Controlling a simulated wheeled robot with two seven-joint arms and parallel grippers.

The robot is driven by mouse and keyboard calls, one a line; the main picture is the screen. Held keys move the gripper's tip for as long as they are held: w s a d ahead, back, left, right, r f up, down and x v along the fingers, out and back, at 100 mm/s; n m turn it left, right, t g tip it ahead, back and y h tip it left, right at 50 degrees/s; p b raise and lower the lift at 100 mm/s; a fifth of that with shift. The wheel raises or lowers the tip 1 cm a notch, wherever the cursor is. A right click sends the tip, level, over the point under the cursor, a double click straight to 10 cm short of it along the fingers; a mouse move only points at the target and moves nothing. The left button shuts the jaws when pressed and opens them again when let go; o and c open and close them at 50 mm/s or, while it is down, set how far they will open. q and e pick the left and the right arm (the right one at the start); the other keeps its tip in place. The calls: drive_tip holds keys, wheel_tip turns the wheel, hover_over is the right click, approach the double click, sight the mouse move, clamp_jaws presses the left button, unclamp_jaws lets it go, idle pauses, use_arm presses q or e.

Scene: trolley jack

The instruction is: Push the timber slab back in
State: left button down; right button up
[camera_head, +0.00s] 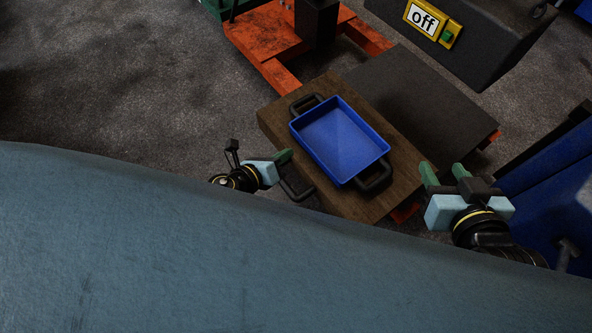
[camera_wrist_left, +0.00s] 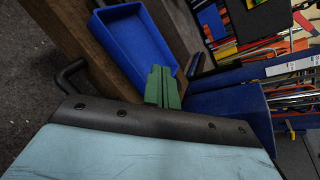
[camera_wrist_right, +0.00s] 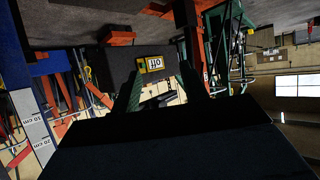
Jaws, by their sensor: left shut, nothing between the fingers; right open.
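My right gripper (camera_head: 442,172) is open and empty, off the slab's right end.
A dark flat plate (camera_head: 425,95) lies behind the slab, beside an orange metal frame (camera_head: 270,50). A dark box with a yellow "off" sign (camera_head: 422,20) stands at the back. A blue cabinet (camera_head: 550,170) is at the right. Grey floor is free at the left.

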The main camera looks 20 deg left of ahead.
use_arm(q)
drive_tip(key=s+a+f+m+g, duration=0.2)
drive_tip(key=f+m, duration=0.3)
drive_tip(key=f, duration=0.1)
drive_tip(key=s+a+f+m+g, duration=0.2)
drive_tip(key=a+f+m, duration=0.1)
drive_tip(key=f+m, duration=0.2)
drive_tip(key=shift+g, duration=0.3)
drive_tip(key=b+x, duration=0.3)
drive_tip(key=x, duration=0.2)
drive_tip(key=b+x, duration=0.3)
drive_tip(key=x, duration=0.2)
drive_tip(key=shift+s+a+f, duration=0.2)
drive_tip(key=shift+s+f, duration=0.05)
drive_tip(key=shift+w+d+f, duration=0.15)
drive_tip(key=shift+d+f, duration=0.05)
drive_tip(key=shift+f, duration=0.05)
drive_tip(key=shift+w+d+r+b, duration=0.1)
drive_tip(key=shift+w+d+b, duration=0.15)
drive_tip(key=shift+w+d, duration=0.45)
drive_tip(key=shift+w+d+r+b, duration=0.1)
drive_tip(key=shift+w+d+b, duration=0.25)
drive_tip(key=shift+w, duration=0.5)
use_arm(e)
wheel_tip(320, 180, up, 17)
drive_tip(key=s+a+t+y, duration=0.2)
drive_tip(key=t+y, duration=0.2)
drive_tip(key=t, duration=1)
drive_tip(key=shift+s+t+y, duration=0.15)
drive_tip(key=shift+t+y, duration=0.25)
